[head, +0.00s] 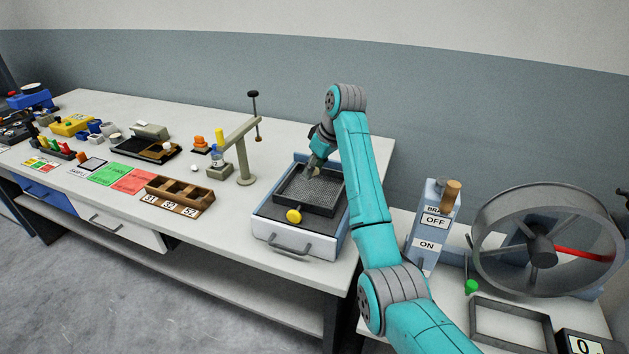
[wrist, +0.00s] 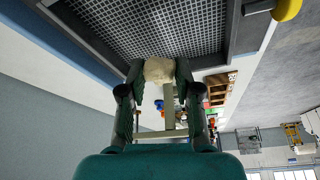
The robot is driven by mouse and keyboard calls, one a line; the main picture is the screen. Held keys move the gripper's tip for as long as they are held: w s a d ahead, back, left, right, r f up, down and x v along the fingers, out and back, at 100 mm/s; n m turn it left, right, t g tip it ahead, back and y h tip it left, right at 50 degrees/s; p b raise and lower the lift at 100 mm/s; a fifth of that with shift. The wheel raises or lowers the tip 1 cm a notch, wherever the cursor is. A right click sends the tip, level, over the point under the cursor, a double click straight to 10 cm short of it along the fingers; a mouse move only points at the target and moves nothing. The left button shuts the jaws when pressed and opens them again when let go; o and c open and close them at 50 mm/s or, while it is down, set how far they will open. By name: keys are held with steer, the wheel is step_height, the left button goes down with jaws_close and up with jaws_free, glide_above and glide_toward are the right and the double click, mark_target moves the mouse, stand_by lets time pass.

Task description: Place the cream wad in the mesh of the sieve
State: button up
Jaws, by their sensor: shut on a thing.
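The cream wad (wrist: 159,71) is between the fingertips of my gripper (wrist: 158,80) in the wrist view, and the fingers are shut on it. In the head view my gripper (head: 314,170) points down over the sieve, and the wad is too small there to make out clearly. The sieve (head: 284,205) is a dark square frame with a grey mesh (head: 301,190), set in a pale box with a yellow knob at its front. In the wrist view the mesh (wrist: 160,28) lies just past the wad. I cannot tell whether the wad touches it.
A post with a cross arm (head: 243,165) stands left of the sieve box. A wooden tray (head: 180,197) marked with S labels lies near the front edge. A blue-grey ON/OFF box (head: 428,247) and a large wheel (head: 545,238) stand to the right.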

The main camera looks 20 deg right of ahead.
mark_target(314, 190)
steer(key=shift+f, duration=2.2)
steer(key=shift+f, duration=0.1)
steer(key=o, duration=0.8)
steer(key=shift+c, duration=0.2)
